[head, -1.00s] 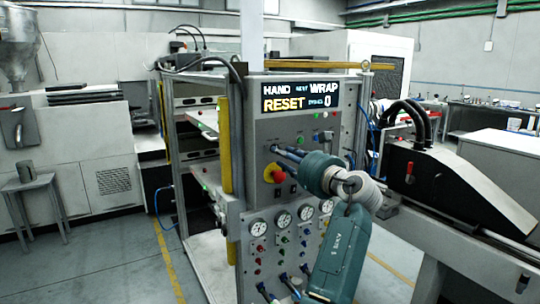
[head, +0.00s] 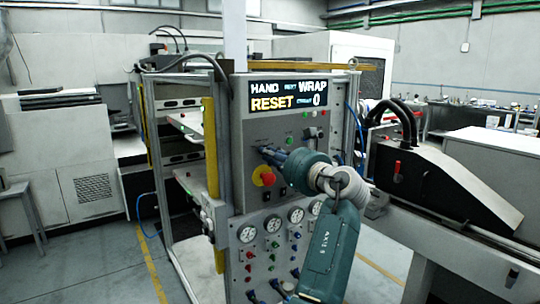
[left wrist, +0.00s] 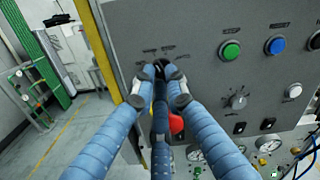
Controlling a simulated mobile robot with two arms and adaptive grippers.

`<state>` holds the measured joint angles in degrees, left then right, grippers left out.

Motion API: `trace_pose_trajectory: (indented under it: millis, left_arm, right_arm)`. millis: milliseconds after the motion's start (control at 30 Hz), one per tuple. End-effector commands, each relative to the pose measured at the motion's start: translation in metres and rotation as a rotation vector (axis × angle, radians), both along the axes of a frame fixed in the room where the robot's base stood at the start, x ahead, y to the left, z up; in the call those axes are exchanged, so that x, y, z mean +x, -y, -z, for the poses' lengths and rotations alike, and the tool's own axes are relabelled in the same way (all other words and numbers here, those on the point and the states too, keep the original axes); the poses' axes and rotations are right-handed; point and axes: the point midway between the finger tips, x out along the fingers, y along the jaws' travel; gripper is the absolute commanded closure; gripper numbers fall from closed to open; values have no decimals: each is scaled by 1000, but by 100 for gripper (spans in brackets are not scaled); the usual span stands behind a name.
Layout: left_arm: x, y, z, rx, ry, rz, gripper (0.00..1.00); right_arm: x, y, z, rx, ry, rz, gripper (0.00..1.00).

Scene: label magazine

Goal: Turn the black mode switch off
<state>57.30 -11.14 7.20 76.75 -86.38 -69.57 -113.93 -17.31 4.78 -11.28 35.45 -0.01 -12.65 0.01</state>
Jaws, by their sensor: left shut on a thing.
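The black mode switch (left wrist: 160,70) is on the grey control panel (left wrist: 205,75), in the left wrist view. My left gripper (left wrist: 163,88) has its two blue fingers closed around it, tips close to the panel. The fingers hide most of the switch, and I cannot tell which position it points to. In the head view my left gripper (head: 268,152) reaches the panel just above the red emergency button, and the switch is hidden behind its fingertips. My right gripper is not in view.
The red emergency button (head: 264,176) with its yellow ring sits right below the fingers. A green button (left wrist: 230,50), a blue button (left wrist: 275,44) and a grey rotary knob (left wrist: 237,100) are to the right. A lit display (head: 288,96) is above, gauges (head: 272,223) below.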

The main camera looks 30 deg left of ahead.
Motion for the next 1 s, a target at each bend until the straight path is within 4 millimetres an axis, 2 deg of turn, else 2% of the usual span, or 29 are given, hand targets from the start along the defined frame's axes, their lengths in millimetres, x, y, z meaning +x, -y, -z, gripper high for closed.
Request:
trace_pose_trajectory:
  millis: [367, 1000]
  left_arm:
    - [0, -1, 0, -39, 97, 0, 100]
    - [2, 0, 1, -234, 570, 0, 100]
  right_arm:
    - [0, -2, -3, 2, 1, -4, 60]
    - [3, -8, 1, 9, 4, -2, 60]
